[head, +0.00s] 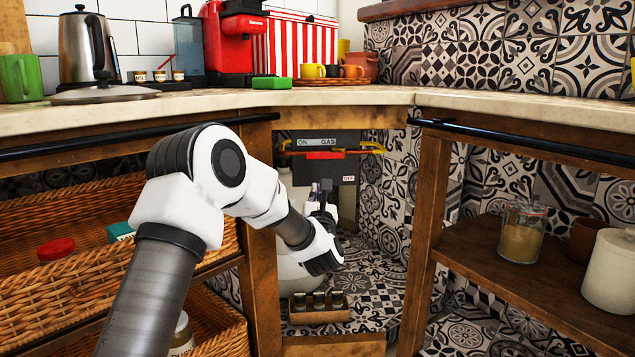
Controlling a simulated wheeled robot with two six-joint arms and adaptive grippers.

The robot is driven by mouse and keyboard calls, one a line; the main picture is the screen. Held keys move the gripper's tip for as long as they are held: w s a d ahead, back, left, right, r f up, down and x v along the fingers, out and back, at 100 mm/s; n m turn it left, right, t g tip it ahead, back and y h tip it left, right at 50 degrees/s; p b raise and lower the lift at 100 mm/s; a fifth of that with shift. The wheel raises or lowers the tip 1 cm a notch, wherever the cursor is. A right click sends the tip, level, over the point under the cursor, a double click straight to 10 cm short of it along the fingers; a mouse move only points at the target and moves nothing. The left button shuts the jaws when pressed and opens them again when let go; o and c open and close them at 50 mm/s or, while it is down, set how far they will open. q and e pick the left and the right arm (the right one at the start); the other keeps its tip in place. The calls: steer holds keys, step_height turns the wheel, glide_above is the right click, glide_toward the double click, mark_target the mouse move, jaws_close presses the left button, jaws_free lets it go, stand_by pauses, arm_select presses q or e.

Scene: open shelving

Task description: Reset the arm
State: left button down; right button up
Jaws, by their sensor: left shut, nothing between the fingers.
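My left arm reaches in from the lower left, bends at a white joint and extends into the corner opening under the counter. My left gripper (324,190) is shut and empty, with its dark fingers pointing up. It shows in front of the grey gas panel (345,166), below the red part (325,155) under the "ON GAS" label. I cannot tell whether the fingers touch the panel. My right gripper is not in view.
Wooden posts (424,230) frame the opening on both sides. A small rack of jars (320,313) stands low inside, near a white rounded object (290,275). Wicker baskets (55,300) fill the left shelves. A glass jar (522,232) stands on the right shelf.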

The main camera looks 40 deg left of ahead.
arm_select(q)
steer(key=s+d+f+m+g+h+p, duration=0.2)
steer(key=s+d+f+m+h+p, duration=0.25)
steer(key=f, duration=0.45)
steer(key=s+d+f+m+g+h+p, duration=0.2)
steer(key=s+d+f+m+p, duration=0.25)
steer(key=s+d+f, duration=0.35)
steer(key=s+d+f+m+g+h+p, duration=0.1)
steer(key=s+d+f+m+h+p, duration=0.35)
steer(key=f, duration=0.65)
steer(key=s+d+f+m+g+h+p, duration=0.1)
steer(key=s+d+f+m+g, duration=0.35)
steer(key=s+m, duration=0.9)
steer(key=s+d+f+m+g+h, duration=0.25)
steer(key=s+d+m+g, duration=0.3)
steer(key=s+m, duration=0.85)
step_height(320, 180, up, 38)
steer(key=w+a+p, duration=0.1)
steer(key=p, duration=3.7)
steer(key=shift+w+m+g+y, duration=0.15)
steer(key=shift+m+g+y, duration=0.15)
steer(key=shift+m+y, duration=0.15)
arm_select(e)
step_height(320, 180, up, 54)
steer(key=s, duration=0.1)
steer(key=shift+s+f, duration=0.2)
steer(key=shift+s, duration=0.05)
